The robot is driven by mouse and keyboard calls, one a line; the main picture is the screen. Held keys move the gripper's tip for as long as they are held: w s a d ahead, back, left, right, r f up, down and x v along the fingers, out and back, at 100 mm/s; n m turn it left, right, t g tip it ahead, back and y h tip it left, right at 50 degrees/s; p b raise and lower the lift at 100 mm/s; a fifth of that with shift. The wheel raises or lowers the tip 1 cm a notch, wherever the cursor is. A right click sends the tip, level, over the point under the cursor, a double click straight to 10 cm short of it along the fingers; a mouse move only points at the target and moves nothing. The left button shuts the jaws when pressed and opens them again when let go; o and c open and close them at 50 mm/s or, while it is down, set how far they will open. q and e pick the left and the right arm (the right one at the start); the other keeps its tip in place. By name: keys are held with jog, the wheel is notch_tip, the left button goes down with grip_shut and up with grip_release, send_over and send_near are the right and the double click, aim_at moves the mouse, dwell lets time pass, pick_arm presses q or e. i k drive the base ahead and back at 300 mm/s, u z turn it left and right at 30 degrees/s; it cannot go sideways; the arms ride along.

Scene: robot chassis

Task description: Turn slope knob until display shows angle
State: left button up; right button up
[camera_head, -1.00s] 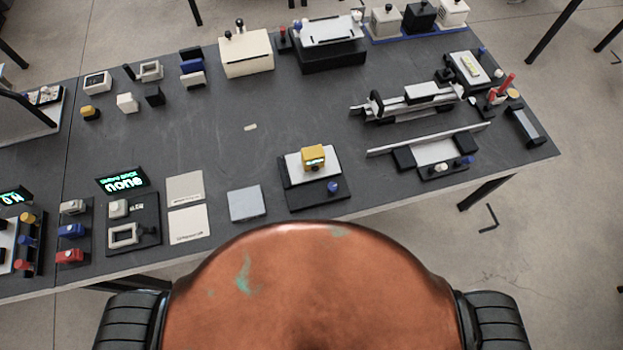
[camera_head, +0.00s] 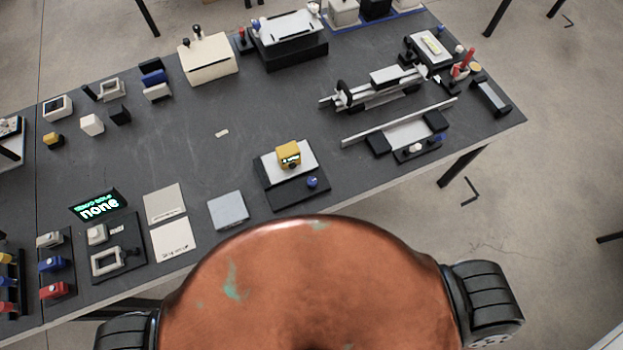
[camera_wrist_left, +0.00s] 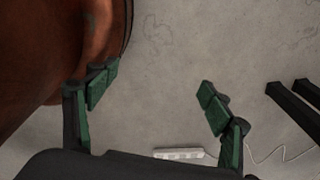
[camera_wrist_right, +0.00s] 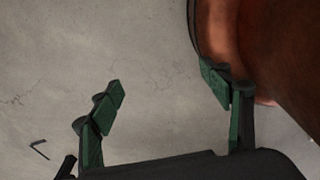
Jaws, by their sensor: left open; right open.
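A yellow box with a small lit display (camera_head: 288,154) sits on a light plate on a black base (camera_head: 296,188) near the table's front edge. A blue knob (camera_head: 312,182) is on the base's front right corner. The display's reading is too small to make out. I cannot tell whether this blue knob is the slope knob. My left gripper (camera_wrist_left: 158,92) is open and empty over the floor beside my body. My right gripper (camera_wrist_right: 165,92) is open and empty over the floor too. Neither gripper shows in the head view, and both are away from the table.
The dark table (camera_head: 235,165) holds several devices. A green display reading "none" (camera_head: 98,206) stands at front left, beside light plates (camera_head: 166,203). A rail device (camera_head: 375,95) and a long bar fixture (camera_head: 400,132) stand at right. A cream box (camera_head: 208,60) stands behind.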

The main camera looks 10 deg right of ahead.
aim_at(312, 181)
jog(key=u, duration=0.05)
jog(key=k, duration=0.95)
jog(key=z, duration=0.05)
